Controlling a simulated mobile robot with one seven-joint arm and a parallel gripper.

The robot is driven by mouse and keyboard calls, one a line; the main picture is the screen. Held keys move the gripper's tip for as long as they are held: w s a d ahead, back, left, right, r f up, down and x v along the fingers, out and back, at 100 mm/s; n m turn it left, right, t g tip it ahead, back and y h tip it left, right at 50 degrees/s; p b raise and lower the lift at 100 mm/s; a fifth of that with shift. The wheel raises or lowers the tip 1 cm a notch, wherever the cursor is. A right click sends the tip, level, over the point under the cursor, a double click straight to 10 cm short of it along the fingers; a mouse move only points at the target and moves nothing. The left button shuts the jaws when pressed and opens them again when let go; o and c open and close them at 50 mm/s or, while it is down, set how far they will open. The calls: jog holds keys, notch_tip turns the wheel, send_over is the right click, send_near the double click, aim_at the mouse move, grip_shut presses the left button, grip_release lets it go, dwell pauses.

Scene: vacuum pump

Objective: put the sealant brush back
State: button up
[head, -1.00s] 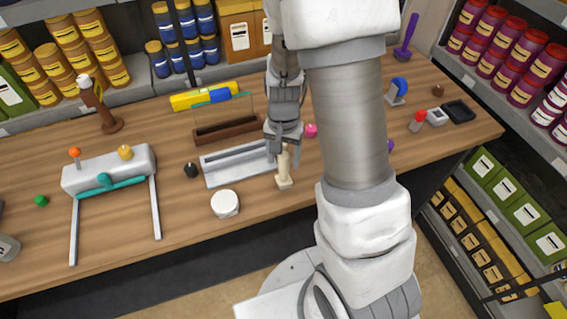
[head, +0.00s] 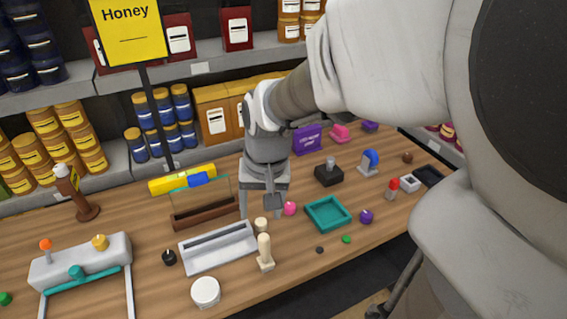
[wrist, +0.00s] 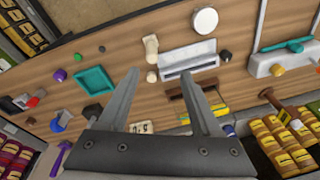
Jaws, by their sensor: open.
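In the wrist view nothing is between my fingers (wrist: 173,70). A small cream knob (head: 261,225) sits just behind the cream piece.
A white round lid (head: 206,292) is in front of the tray. A brown rack (head: 203,217) and yellow level (head: 170,185) lie behind it. A teal tray (head: 307,207) and pink knob (head: 290,208) are to the right. Shelves of jars line the back.

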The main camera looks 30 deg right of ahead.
jog(key=s+a+r+n+t, duration=0.1)
jog(key=s+r+n+t, duration=0.2)
jog(key=s+r, duration=0.6)
jog(key=shift+a+r+n+t+h, duration=0.15)
jog(key=shift+n+t+h, duration=0.15)
jog(key=shift+n, duration=0.3)
jog(key=shift+f+b, duration=0.3)
